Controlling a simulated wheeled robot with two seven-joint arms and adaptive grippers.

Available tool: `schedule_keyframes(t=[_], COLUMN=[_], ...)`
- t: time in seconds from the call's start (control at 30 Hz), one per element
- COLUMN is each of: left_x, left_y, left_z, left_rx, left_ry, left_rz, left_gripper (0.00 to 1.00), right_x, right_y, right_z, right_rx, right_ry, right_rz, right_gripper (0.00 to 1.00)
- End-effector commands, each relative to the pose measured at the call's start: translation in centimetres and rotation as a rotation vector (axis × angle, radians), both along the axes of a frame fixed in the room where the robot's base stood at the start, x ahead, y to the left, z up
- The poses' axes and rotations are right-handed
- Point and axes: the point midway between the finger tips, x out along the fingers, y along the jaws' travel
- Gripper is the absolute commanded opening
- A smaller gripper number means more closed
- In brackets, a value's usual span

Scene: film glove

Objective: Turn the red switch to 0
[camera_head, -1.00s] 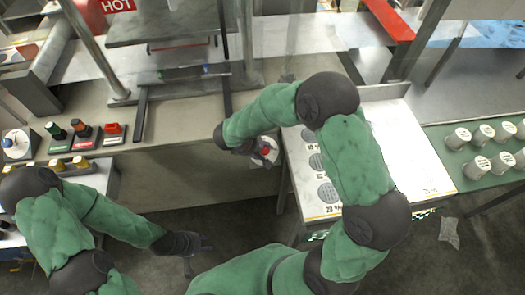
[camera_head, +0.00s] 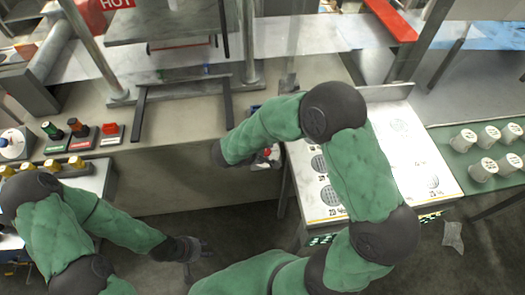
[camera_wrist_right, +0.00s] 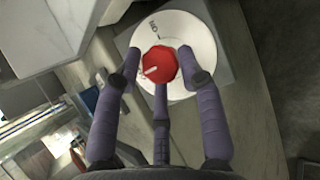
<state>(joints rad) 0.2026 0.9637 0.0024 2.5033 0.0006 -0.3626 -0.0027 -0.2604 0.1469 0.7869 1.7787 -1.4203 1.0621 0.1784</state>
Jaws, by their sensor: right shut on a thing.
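The red switch (camera_wrist_right: 159,65) is a faceted red knob with a white mark on a round white dial (camera_wrist_right: 200,45) in the right wrist view. The mark points to the lower left. A dark printed label, too small to read surely, is near the dial's top edge. My right gripper (camera_wrist_right: 162,85) has its three fingers around the knob and is shut on it. In the head view the knob (camera_head: 267,152) shows small on the front face of the bench, partly hidden by my right arm. My left gripper (camera_head: 198,256) hangs empty, fingers apart, over the floor.
A side table (camera_head: 410,180) with printed circles stands right of the dial. A green tray (camera_head: 450,165) with several cups is further right. Other coloured switches (camera_head: 80,130) sit on the bench at left.

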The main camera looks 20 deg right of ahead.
Motion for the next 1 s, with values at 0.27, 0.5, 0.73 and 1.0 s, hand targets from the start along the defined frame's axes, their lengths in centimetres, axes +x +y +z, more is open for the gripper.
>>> schedule_keyframes(t=[0.27, 0.5, 0.73, 1.0], left_x=[0.0, 0.0, 0.0, 0.0], left_y=[0.0, 0.0, 0.0, 0.0], left_z=[0.0, 0.0, 0.0, 0.0], left_rx=[0.000, 0.000, 0.000, 0.000], left_ry=[0.000, 0.000, 0.000, 0.000], left_rz=[0.000, 0.000, 0.000, 0.000], left_gripper=[0.40, 0.40, 0.40, 0.40], right_x=[-0.7, -0.3, -0.5, -2.2], right_y=[-0.1, -0.1, 0.7, 3.9], right_z=[-0.5, -0.3, 0.9, 4.7], right_rx=[-0.004, -0.002, -0.002, 0.000], right_ry=[0.018, 0.009, 0.003, 0.004], right_rz=[-0.004, -0.003, -0.002, 0.000], right_gripper=[0.60, 0.60, 0.60, 0.60])
